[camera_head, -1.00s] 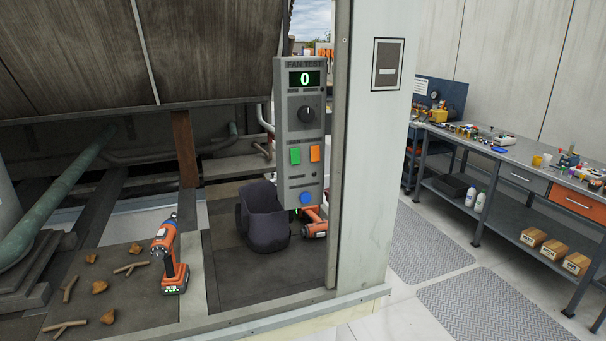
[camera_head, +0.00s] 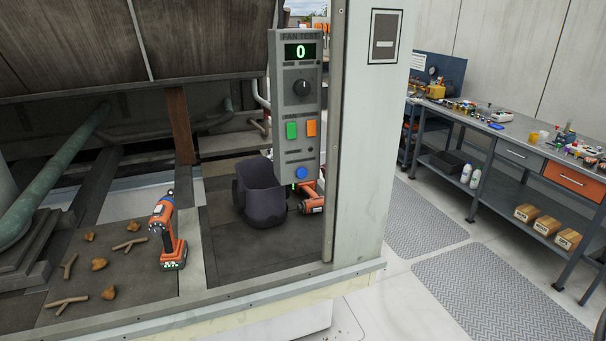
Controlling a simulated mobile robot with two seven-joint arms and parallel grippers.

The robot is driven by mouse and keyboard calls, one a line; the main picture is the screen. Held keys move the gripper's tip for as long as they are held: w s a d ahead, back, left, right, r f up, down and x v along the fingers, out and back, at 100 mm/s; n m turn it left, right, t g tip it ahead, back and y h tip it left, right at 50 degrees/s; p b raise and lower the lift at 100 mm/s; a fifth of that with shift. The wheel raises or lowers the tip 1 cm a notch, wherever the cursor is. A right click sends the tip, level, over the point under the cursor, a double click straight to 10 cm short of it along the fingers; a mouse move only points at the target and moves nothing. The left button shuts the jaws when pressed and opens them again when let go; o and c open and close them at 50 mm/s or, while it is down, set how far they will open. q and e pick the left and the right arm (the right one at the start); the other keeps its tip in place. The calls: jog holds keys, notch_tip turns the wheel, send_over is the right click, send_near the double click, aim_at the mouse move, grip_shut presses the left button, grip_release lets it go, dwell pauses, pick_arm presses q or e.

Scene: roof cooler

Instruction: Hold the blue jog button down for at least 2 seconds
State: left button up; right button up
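The blue jog button (camera_head: 301,173) is a round button at the bottom of the grey fan test panel (camera_head: 285,95). Nothing touches it. Above it on the panel are a green button (camera_head: 292,130), an orange button (camera_head: 311,128), a dark round knob (camera_head: 302,88) and a display (camera_head: 300,51) that reads 0 in green. Neither of my grippers shows in the head view.
A post (camera_head: 366,150) stands right of the panel. An orange drill (camera_head: 168,235) stands near leaves and twigs. A workbench (camera_head: 520,150) is at the right.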

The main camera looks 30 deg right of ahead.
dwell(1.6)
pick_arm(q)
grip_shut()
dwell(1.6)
